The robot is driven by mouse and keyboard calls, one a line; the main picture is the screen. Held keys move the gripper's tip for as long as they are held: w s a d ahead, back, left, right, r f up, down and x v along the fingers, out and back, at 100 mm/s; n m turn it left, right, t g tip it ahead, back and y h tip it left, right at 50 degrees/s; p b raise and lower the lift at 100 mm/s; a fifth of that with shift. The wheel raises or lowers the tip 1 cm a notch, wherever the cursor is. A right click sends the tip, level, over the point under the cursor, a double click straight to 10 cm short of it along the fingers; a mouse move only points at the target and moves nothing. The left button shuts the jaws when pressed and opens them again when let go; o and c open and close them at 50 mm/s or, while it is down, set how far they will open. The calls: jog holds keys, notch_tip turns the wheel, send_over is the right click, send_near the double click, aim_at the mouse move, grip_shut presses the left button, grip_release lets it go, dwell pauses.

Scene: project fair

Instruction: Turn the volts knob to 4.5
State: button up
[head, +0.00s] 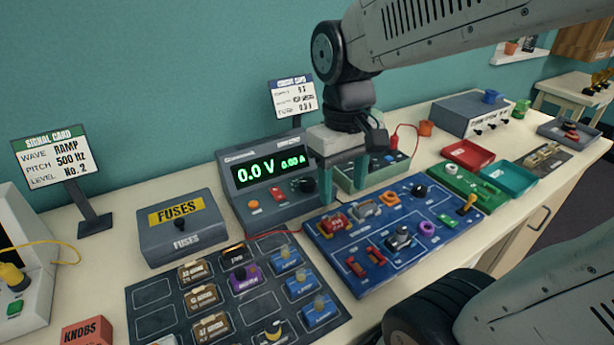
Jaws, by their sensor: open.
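The power supply (234,176) is a grey box near the back wall, with a green display (270,168) reading 0.0 V and 0.00 A. A dark round knob (307,185) sits at the right of its front, beside my gripper's left finger; I cannot read a volts label or a pointer on it. My gripper (343,188) points down, open, with two green fingers and nothing seen between them. It is right of the knob and looks apart from it, but the depth is hard to tell. My gripper and arm hide part of the supply's right end and the box behind.
A blue circuit board (347,282) with several parts lies in front of my gripper. A dark parts tray (150,322) and a FUSES box (182,225) are to the left. A card stand (293,98) is behind the supply. Red (467,153) and teal (510,178) trays lie right.

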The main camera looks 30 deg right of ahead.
aim_at(307, 181)
jog(key=w+d+f+n, duration=0.1)
jog(key=w+n, duration=0.1)
jog(key=w, duration=0.3)
jog(key=w+d+f+n, duration=0.1)
jog(key=w+n, duration=0.2)
jog(key=w, duration=0.3)
jog(key=w+d+f+n, duration=0.1)
jog(key=w+n, duration=0.1)
jog(key=w, duration=0.3)
jog(key=shift+w+f+n+t, duration=0.1)
jog(key=shift+w+n+t, duration=0.2)
jog(key=shift+w+t, duration=0.1)
jog(key=shift+n, duration=0.3)
jog(key=shift+f, duration=3.95)
jog(key=c, duration=1)
